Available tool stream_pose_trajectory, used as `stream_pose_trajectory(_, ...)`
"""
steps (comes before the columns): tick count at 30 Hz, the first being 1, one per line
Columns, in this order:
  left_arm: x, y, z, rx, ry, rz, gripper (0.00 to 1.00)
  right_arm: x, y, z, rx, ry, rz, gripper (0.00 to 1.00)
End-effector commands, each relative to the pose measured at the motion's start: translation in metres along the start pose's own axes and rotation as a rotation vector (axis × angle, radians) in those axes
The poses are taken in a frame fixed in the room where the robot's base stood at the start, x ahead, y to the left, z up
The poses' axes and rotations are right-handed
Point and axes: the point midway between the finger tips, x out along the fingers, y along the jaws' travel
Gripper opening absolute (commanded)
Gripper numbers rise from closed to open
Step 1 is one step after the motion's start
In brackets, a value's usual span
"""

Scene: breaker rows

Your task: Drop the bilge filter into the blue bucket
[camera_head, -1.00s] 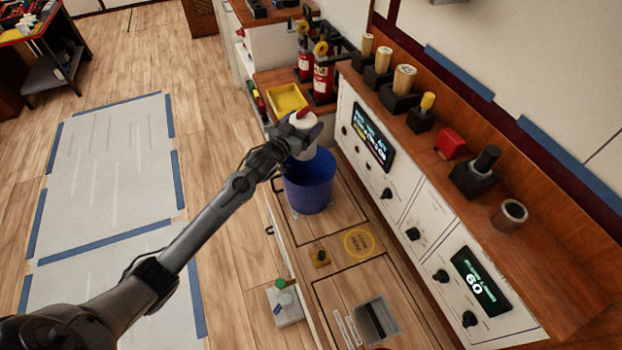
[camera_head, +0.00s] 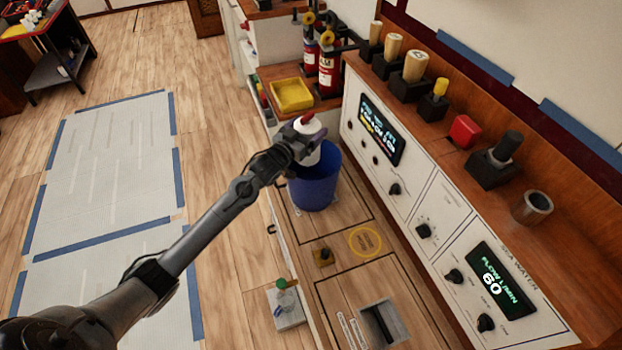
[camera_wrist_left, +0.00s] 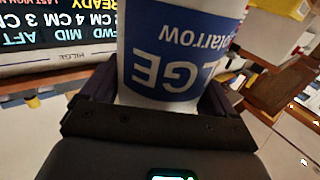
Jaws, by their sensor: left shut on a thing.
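The bilge filter is a white cylinder with a blue label and a red top (camera_head: 306,152). It fills the upper middle of the left wrist view (camera_wrist_left: 180,60), its label upside down. My left gripper (camera_head: 312,136) is shut on it. In the head view the filter is over the mouth of the blue bucket (camera_head: 315,190), its lower part overlapping the opening. I cannot tell how far its lower end is from the rim. The bucket stands upright on the wooden counter. My right gripper is not in view.
A yellow tray (camera_head: 292,95) and red extinguishers (camera_head: 329,70) stand behind the bucket. A white control panel (camera_head: 430,215) with screens and knobs rises to its right. A yellow ring mark (camera_head: 365,243) is on the counter in front. Open floor lies left.

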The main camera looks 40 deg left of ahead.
Motion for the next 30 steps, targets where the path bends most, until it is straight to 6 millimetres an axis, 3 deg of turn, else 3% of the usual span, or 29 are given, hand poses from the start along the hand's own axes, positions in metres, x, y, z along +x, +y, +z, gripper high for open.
stream_pose_trajectory(3,0.0,0.0,-0.002,0.0,0.004,0.0,1.0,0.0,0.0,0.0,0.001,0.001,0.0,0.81)
stream_pose_trajectory(14,-0.006,0.0,0.001,0.0,-0.001,0.0,1.0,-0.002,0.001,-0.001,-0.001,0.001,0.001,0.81)
stream_pose_trajectory(30,-0.082,0.0,-0.001,0.0,0.001,0.0,1.0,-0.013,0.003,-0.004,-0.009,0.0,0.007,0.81)
